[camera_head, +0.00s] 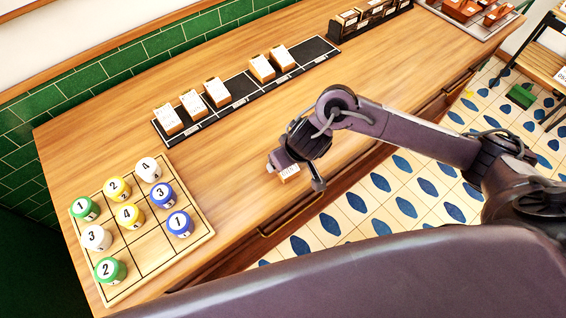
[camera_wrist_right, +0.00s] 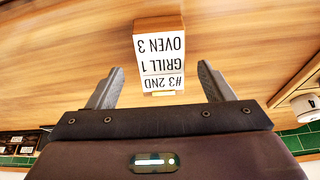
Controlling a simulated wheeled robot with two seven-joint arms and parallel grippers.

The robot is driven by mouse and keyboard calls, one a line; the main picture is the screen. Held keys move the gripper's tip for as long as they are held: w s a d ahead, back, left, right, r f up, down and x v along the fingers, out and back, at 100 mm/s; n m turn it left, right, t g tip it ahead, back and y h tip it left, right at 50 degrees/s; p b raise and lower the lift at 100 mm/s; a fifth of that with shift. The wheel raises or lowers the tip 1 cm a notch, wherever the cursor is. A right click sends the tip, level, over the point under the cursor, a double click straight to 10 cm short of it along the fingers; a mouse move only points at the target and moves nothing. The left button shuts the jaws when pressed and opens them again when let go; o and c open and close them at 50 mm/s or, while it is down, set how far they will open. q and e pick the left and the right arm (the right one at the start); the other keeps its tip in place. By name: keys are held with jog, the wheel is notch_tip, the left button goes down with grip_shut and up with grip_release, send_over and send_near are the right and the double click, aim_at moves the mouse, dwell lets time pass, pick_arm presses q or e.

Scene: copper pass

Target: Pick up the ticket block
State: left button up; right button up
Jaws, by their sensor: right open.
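A ticket block (camera_wrist_right: 160,48) lies on the wooden counter, a small wooden block with a white printed label reading "#3 2ND GRILL 1 OVEN 3", upside down in the right wrist view. My right gripper (camera_wrist_right: 160,85) is open, and the block shows just beyond and between its two fingertips. In the head view the block (camera_head: 289,171) shows near the counter's front edge, partly hidden by my right gripper (camera_head: 293,172). My left gripper is not in view.
A black rail (camera_head: 238,100) along the back of the counter (camera_head: 215,160) holds several similar blocks. A wooden grid board (camera_head: 156,248) with several numbered green, yellow, white and blue pieces sits at left. A dark rack (camera_head: 368,18) stands at the back. A green box (camera_head: 522,96) is on the tiled floor.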

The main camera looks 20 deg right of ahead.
jog(key=shift+x, duration=1.9)
jog(key=shift+a+f, duration=0.1)
jog(key=c, duration=1.1)
